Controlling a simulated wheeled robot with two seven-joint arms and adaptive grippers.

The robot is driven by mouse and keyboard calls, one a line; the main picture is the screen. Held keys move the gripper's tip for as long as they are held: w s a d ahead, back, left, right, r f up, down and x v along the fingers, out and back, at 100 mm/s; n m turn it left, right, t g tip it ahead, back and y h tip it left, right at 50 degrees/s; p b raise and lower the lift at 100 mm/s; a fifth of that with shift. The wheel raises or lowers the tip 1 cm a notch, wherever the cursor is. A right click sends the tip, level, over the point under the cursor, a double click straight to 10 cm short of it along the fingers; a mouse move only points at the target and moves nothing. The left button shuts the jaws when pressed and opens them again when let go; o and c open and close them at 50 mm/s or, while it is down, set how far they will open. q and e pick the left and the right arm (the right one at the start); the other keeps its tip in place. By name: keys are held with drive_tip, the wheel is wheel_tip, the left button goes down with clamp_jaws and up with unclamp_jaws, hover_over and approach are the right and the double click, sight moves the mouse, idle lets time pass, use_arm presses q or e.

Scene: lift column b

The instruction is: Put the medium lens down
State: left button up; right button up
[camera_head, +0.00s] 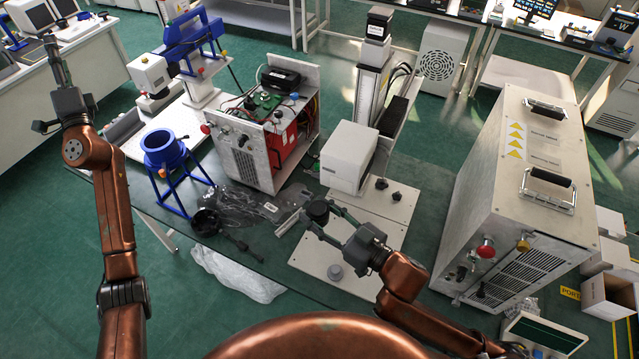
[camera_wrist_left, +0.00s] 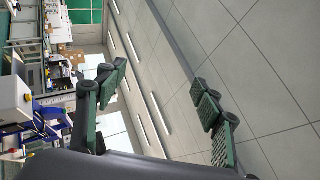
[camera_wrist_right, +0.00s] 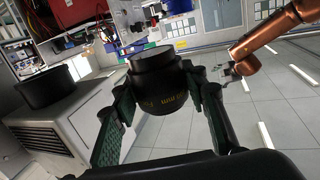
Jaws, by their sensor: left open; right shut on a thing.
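A black lens (camera_wrist_right: 160,88) with yellow markings on its barrel sits between the fingers of my right gripper (camera_wrist_right: 158,98), which is shut on it. In the head view the lens (camera_head: 318,210) is held above the bench, left of the pale base plate (camera_head: 388,218). I cannot tell its exact height above the bench. My right gripper (camera_head: 326,220) reaches it from the lower right. My left gripper (camera_head: 52,45) is raised at the far left, away from the bench. The left wrist view shows its fingers (camera_wrist_left: 160,88) apart with nothing between them.
A grey knob (camera_head: 335,272) stands on the base plate's front part. A white box (camera_head: 348,158) is mounted above the plate. Left lie a clear bag (camera_head: 250,203) and a black round part (camera_head: 206,222). A blue ring stand (camera_head: 163,150) and a large metal cabinet (camera_head: 515,170) flank the area.

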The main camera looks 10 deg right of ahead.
drive_tip(key=shift+r, duration=0.1)
use_arm(q)
drive_tip(key=s+d+r+m+t+h, duration=0.25)
drive_tip(key=d+r+m+h, duration=0.45)
drive_tip(key=d+r+h, duration=0.35)
drive_tip(key=s+d+r+m+t+h, duration=0.1)
drive_tip(key=s+d+r+m+h, duration=0.2)
drive_tip(key=d+r+m+h, duration=0.7)
drive_tip(key=s+d+r+m+g+h, duration=0.1)
drive_tip(key=s+d+m+g+h, duration=0.4)
drive_tip(key=d, duration=0.7)
drive_tip(key=s+d+m+g+h, duration=0.1)
drive_tip(key=d+m+g, duration=0.2)
drive_tip(key=d+g, duration=0.55)
drive_tip(key=s+d+r+m+g+h, duration=0.1)
drive_tip(key=s+d+m+g+h, duration=0.25)
drive_tip(key=d, duration=1.15)
drive_tip(key=s+d+f+m+g+y, duration=0.3)
drive_tip(key=s+d+f+g+y, duration=0.25)
drive_tip(key=d, duration=0.45)
drive_tip(key=n+g+y, duration=0.3)
drive_tip(key=y, duration=1.3)
hover_over(319, 208)
drive_tip(key=shift+m, duration=0.25)
wheel_tip(319, 208, down, 36)
drive_tip(key=shift+d+f, duration=0.1)
drive_tip(key=shift+f, duration=0.15)
wheel_tip(319, 208, down, 12)
drive_tip(key=shift+r, duration=0.1)
drive_tip(key=shift+c, duration=0.5)
